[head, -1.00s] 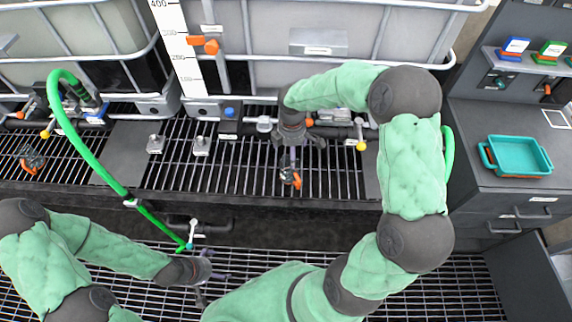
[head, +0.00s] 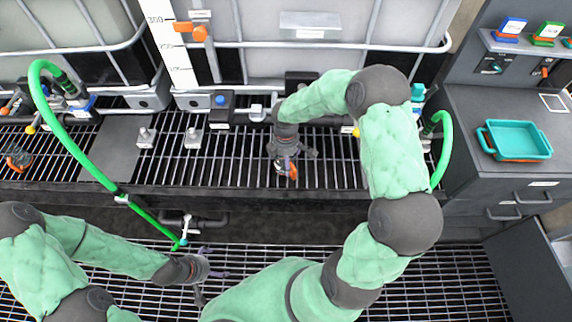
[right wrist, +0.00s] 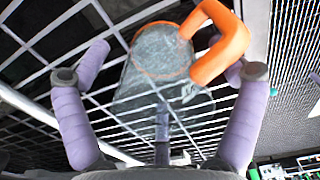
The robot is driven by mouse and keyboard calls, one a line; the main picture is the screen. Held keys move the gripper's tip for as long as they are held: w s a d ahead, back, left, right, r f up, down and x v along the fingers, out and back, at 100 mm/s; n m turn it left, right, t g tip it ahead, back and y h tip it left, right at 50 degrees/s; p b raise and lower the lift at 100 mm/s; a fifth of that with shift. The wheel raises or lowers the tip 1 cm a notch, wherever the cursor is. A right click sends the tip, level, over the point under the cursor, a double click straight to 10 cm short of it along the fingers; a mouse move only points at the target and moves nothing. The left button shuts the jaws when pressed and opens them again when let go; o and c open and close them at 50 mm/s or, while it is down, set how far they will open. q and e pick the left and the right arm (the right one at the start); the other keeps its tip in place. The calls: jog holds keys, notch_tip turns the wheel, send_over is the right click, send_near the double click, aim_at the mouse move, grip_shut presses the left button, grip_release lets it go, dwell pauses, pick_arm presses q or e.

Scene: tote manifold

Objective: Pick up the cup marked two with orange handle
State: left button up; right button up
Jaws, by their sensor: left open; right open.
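A clear grey cup with an orange handle (right wrist: 160,75) lies between the spread fingers of my right gripper (right wrist: 165,95) in the right wrist view. Its marking is not legible. In the head view its orange handle (head: 293,171) shows on the grating just under my right gripper (head: 287,158), which hides most of the cup. The right gripper is open, with the fingers on either side of the cup and no grip on it. My left gripper (head: 205,276) is open and empty, low over the lower grating, far from the cup.
Another small cup with orange (head: 17,158) stands on the grating at far left. A green hose (head: 90,165) crosses the left side. Metal fittings (head: 191,139) and valves line the back below the tanks. A teal tray (head: 519,138) lies on the right counter.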

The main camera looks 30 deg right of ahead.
jog(key=c, duration=1.2)
jog(key=shift+r, duration=0.1)
jog(key=shift+r+p, duration=0.3)
jog(key=shift+r, duration=0.25)
notch_tip(320, 180, up, 2)
jog(key=shift+r+p, duration=0.25)
jog(key=shift+p, duration=0.35)
jog(key=s+a+r+p, duration=0.3)
jog(key=a+r, duration=0.6)
jog(key=a, duration=0.5)
jog(key=w+d+m, duration=0.1)
jog(key=m, duration=0.3)
jog(key=w+d+f+m, duration=0.1)
jog(key=m, duration=0.3)
jog(key=w+d+f+m, duration=0.1)
jog(key=d+m, duration=0.1)
jog(key=m, duration=0.3)
jog(key=shift+w+f, duration=0.1)
jog(key=shift+f, duration=0.05)
